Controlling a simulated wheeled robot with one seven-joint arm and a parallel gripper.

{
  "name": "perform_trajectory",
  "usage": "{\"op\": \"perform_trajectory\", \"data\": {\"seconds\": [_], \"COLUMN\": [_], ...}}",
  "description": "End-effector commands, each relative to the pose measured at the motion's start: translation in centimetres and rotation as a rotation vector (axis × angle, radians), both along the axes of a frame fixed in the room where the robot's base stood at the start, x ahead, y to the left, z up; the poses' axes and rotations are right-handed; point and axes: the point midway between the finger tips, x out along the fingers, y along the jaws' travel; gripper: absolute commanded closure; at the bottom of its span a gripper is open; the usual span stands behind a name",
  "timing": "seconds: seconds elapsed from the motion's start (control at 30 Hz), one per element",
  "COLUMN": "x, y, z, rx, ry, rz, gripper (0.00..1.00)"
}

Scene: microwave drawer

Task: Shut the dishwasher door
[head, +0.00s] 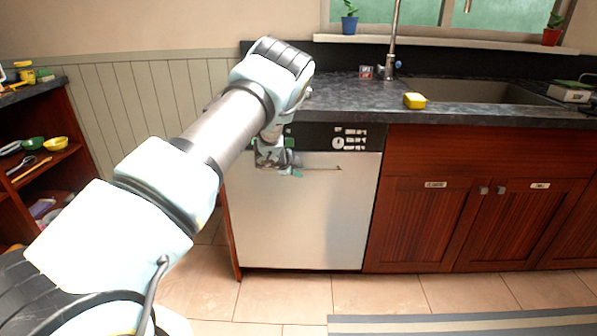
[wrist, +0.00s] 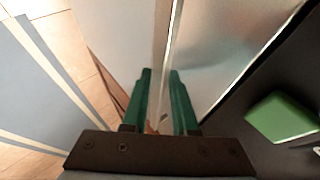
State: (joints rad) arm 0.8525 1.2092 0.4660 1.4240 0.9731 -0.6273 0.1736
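The dishwasher door (head: 305,220) is a plain white panel under the counter, left of the wooden cabinets. My gripper (head: 283,167) is in front of the door's upper left part. In the wrist view my gripper (wrist: 160,78) has two green fingers with a narrow empty gap between them. The white door surface (wrist: 128,35) lies beyond them; contact cannot be told.
The dark counter (head: 340,97) carries a yellow sponge (head: 414,100) near the sink (head: 470,92). Wooden cabinets (head: 425,220) stand to the right, an open shelf (head: 45,150) at the left. The tiled floor (head: 285,295) before the door is clear, with a striped rug (head: 460,325) at the front right.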

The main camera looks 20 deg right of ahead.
Motion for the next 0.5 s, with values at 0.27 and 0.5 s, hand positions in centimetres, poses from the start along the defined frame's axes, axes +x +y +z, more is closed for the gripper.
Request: {"op": "perform_trajectory", "data": {"seconds": [0.27, 0.5], "x": [0.7, -2.0], "y": [1.3, 4.2], "z": [3.4, 5.6], "rx": [-0.019, -0.011], "ry": [-0.029, -0.016], "rz": [0.017, 0.011], "gripper": [0.57, 0.57]}}
